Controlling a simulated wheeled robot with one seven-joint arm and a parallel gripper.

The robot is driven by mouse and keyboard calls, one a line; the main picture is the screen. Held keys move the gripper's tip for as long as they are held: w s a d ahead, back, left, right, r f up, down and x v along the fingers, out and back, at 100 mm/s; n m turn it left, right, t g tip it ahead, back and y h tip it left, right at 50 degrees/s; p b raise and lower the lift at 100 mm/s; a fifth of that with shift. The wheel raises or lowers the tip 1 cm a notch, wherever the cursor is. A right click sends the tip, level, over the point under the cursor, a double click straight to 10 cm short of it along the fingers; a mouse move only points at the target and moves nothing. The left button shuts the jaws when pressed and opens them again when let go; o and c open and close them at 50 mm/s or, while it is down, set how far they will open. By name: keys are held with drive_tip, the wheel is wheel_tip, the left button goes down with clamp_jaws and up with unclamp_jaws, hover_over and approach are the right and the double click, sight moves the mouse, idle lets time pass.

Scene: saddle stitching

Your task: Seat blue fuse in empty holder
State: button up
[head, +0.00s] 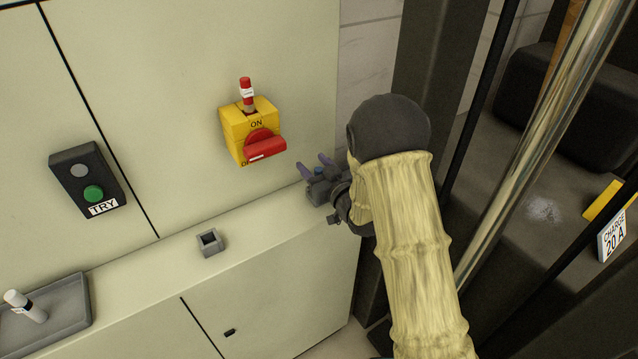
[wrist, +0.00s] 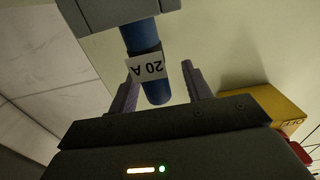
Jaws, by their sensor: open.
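The blue fuse (wrist: 140,38) has a white "20 A" label and stands with one end at a grey block (wrist: 110,10) in the wrist view. In the head view only a small bit of blue (head: 320,171) shows between my fingers. My gripper (head: 313,165) is at the right end of the ledge. In the wrist view my gripper (wrist: 160,85) is open, with a finger to each side of the fuse's free end and a clear gap on the right. An empty square grey holder (head: 209,242) sits on the ledge, left of my gripper.
A yellow switch box (head: 236,137) with a red handle and a red-and-white fuse (head: 246,92) is on the panel. A grey tray (head: 68,310) holds a white fuse (head: 22,305). A TRY button box (head: 75,178) is at left. A metal pole (head: 535,130) stands at right.

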drive_tip(key=c, duration=1.1)
clamp_jaws()
drive_tip(key=shift+r, duration=0.1)
wheel_tip(320, 180, up, 10)
drive_tip(key=shift+b, duration=0.35)
